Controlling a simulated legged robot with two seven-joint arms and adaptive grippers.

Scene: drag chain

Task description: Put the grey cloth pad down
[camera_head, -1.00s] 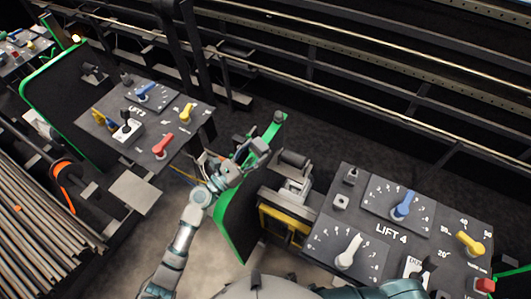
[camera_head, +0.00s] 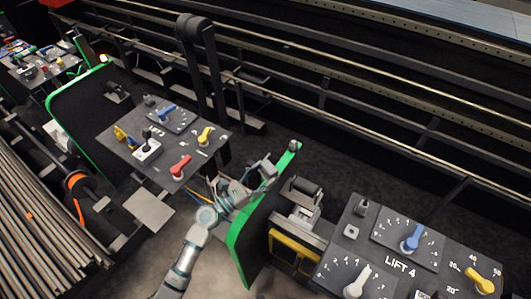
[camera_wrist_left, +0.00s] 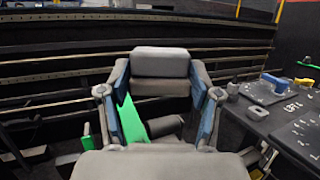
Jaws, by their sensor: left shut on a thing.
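My left gripper (camera_head: 264,169) is beside the upper part of a green-edged dark panel (camera_head: 250,235) in the head view. In the left wrist view the gripper (camera_wrist_left: 160,88) has its two blue-lined fingers on either side of a grey padded block, which I take to be the grey cloth pad (camera_wrist_left: 160,63). The gripper is shut on it and holds it at the fingertips. In the head view the pad is too small to tell from the fingers. My right gripper is out of view.
A LIFT 4 control panel (camera_head: 385,283) with blue, yellow and white knobs stands at right. Another control panel (camera_head: 190,145) is beyond the arm. A bare grey plate (camera_head: 150,208) lies left of the arm. Dark rails (camera_head: 370,95) run behind.

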